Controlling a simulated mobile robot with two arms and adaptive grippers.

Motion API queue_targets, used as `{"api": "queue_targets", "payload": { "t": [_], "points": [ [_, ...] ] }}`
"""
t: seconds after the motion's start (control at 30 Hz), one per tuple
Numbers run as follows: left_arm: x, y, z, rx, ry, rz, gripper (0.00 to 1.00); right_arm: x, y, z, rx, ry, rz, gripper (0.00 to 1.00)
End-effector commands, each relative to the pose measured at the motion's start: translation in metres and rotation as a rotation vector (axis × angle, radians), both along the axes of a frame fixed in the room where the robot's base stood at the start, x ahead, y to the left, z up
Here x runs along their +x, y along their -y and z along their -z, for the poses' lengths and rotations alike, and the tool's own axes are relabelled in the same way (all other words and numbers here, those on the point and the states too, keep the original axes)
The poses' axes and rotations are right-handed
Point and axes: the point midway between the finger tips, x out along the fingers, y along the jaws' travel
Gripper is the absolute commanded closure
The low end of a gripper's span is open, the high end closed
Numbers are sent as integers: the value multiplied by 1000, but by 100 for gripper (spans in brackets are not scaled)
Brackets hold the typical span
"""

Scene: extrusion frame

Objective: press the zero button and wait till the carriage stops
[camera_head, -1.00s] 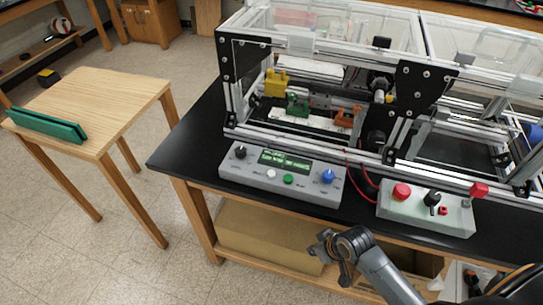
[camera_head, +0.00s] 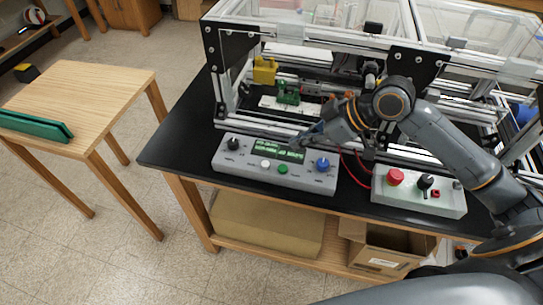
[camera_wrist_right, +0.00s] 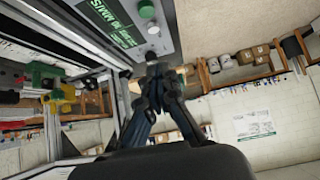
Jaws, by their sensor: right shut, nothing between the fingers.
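The grey control box (camera_head: 226,163) lies on the black bench top in front of the extrusion frame. It has a lit green display (camera_head: 268,148), a white button (camera_head: 265,165), a green button (camera_head: 283,169), a black knob (camera_head: 233,144) and a blue knob (camera_head: 322,164). The button labels are too small to read. My right gripper (camera_head: 301,141) is shut and empty above the box's back edge, near the display's right end. In the right wrist view the shut fingers (camera_wrist_right: 152,57) point towards the box (camera_wrist_right: 160,38). Which part is the carriage I cannot tell. My left gripper is not seen.
A second box (camera_head: 450,206) with a red button (camera_head: 395,177) stands to the right. A wooden table (camera_head: 95,85) stands at left.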

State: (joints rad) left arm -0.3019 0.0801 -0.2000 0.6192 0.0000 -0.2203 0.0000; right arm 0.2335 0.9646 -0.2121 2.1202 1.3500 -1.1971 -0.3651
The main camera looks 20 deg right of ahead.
Motion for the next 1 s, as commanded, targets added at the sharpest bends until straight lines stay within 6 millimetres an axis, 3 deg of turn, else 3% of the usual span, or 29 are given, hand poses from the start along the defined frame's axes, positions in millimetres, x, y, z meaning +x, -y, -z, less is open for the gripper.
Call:
{"api": "queue_targets", "payload": {
  "t": [0.17,0.57,0.77,1.0],
  "points": [
    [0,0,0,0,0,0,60,4,5,-17,12,14,-13,100],
    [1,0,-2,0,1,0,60,5,2,-16,17,13,-14,100],
    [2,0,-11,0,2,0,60,15,-15,1,20,11,-16,100],
    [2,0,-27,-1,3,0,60,36,-45,37,20,10,-14,100]
  ]
}}
